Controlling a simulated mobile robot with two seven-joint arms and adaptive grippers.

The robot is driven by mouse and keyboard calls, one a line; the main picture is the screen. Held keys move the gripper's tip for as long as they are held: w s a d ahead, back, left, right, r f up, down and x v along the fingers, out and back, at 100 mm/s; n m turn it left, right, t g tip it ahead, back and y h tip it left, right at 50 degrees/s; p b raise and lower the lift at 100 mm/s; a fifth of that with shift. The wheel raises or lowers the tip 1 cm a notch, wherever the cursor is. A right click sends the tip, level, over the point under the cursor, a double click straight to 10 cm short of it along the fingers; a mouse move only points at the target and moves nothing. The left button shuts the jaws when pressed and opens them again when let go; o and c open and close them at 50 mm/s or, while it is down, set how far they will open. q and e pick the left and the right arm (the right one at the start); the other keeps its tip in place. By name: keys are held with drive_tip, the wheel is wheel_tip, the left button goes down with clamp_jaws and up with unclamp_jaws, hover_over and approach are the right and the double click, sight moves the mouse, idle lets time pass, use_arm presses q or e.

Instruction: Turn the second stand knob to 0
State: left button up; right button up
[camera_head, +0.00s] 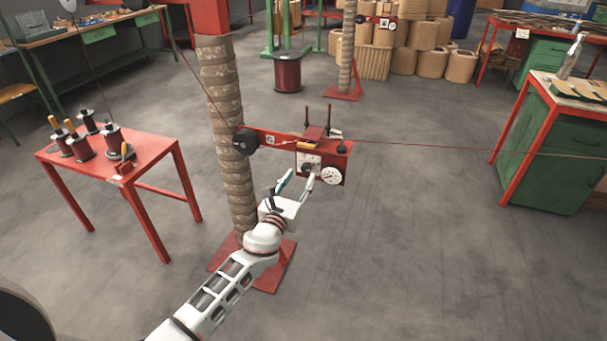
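The near stand has a brown wrapped post (222,110) on a red base, with a red arm and a control box (328,158) at its end. The box front carries a white plate with a small dark knob (308,169) and a round white dial gauge (331,176). The plate marks are too small to read. My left gripper (297,179) is just below and in front of the knob, its two fingers apart and pointing up at the box. I cannot tell whether a finger touches the knob. A similar stand (346,50) is farther back. My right gripper is not in view.
A thin wire (450,147) runs from the box to the right. A red table (150,146) with several spools is at left. A green cabinet (550,150) is at right. Coils (375,62) are stacked behind. The floor (420,250) at front right is clear.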

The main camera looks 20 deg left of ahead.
sight(305, 170)
use_arm(q)
drive_tip(key=w, duration=0.3)
drive_tip(key=shift+w+d+f+b, duration=0.1)
drive_tip(key=shift+w+b, duration=0.05)
drive_tip(key=shift+b, duration=0.2)
drive_tip(key=shift+w, duration=0.35)
drive_tip(key=c, duration=1.1)
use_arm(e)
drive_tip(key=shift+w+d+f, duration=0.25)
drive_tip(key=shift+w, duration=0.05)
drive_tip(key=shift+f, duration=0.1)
